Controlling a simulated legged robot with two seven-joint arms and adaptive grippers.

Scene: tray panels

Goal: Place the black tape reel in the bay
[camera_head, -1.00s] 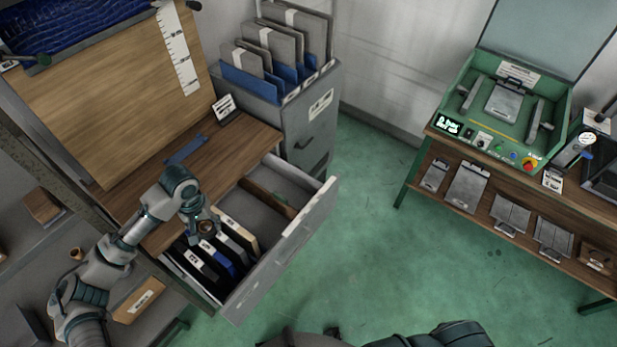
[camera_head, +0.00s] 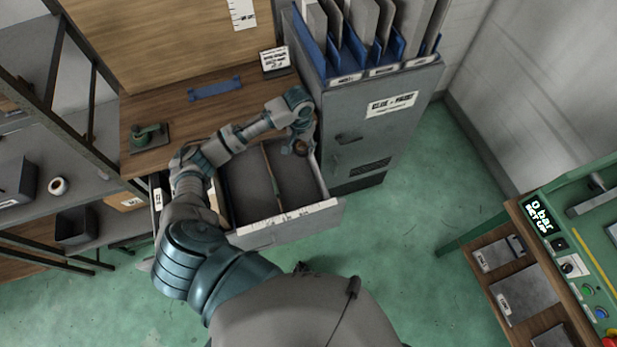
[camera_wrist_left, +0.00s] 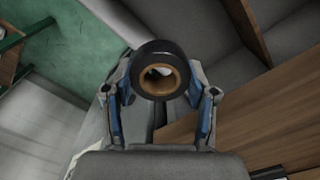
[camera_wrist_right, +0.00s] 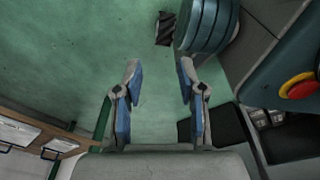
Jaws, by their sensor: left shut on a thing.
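The black tape reel (camera_wrist_left: 160,70), with a brown core, is held between the fingers of my left gripper (camera_wrist_left: 158,85) in the left wrist view. In the head view my left gripper (camera_head: 302,138) is over the far right part of the open drawer (camera_head: 285,227), beside the cabinet; the reel (camera_head: 301,148) shows small there. A divider (camera_head: 272,178) splits the drawer's empty space into bays. The reel appears above the right-hand bay (camera_head: 293,178). My right gripper (camera_wrist_right: 157,85) is open and empty above the green floor in the right wrist view; the head view does not show it.
A grey cabinet (camera_head: 375,140) with upright folders stands right of the drawer. The wooden desk top (camera_head: 185,125) holds a small green tool (camera_head: 148,137) and a blue strip (camera_head: 215,89). A green bench (camera_head: 515,215) with a control panel is at the right. Floor between is clear.

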